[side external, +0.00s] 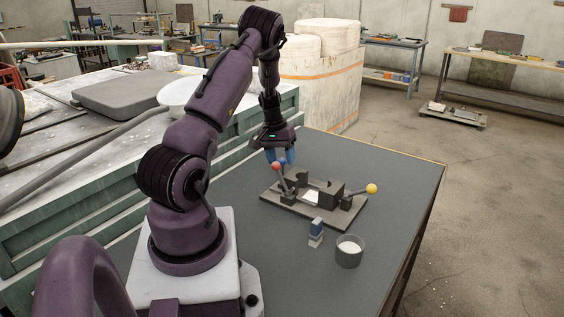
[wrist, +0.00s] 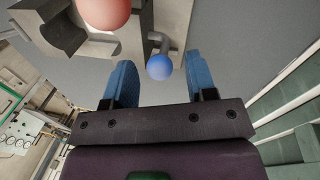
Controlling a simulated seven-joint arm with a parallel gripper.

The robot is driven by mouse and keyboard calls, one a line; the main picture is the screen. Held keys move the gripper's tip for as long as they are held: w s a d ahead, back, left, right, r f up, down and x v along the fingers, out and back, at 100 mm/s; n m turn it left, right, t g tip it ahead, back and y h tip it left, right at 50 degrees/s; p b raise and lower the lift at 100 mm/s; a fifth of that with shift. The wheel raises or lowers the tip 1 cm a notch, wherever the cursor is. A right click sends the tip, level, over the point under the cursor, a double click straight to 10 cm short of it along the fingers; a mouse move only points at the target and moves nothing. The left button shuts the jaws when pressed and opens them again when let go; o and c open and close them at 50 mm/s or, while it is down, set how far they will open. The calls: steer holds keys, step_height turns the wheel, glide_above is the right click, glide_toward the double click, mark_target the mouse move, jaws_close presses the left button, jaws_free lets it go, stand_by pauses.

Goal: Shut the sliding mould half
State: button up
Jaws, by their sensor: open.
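The mould sits on a dark base plate (side external: 290,207) on the grey table. A red knob (side external: 277,166) tops a lever at the left end, and a yellow knob (side external: 371,188) tops one at the right. My gripper (side external: 281,157) is open above the left end, close to the red knob. In the wrist view, a blue knob (wrist: 159,67) on a short bent rod lies between the spread blue fingers. The red knob (wrist: 105,12) is beyond the left finger. I cannot tell whether either finger touches the blue knob.
A small blue and grey block (side external: 316,230) and a round cup (side external: 348,251) with white contents stand in front of the mould. The table (side external: 400,170) is clear to the right and behind.

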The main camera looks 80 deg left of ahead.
steer(key=shift+w+f, duration=0.15)
steer(key=shift+f, duration=0.7)
jaws_close()
steer(key=w+d, duration=0.5)
steer(key=shift+w+d, duration=0.25)
steer(key=shift+w, duration=0.05)
steer(key=shift+c, duration=0.9)
jaws_free()
steer(key=shift+o, duration=0.9)
steer(key=shift+s+r, duration=0.1)
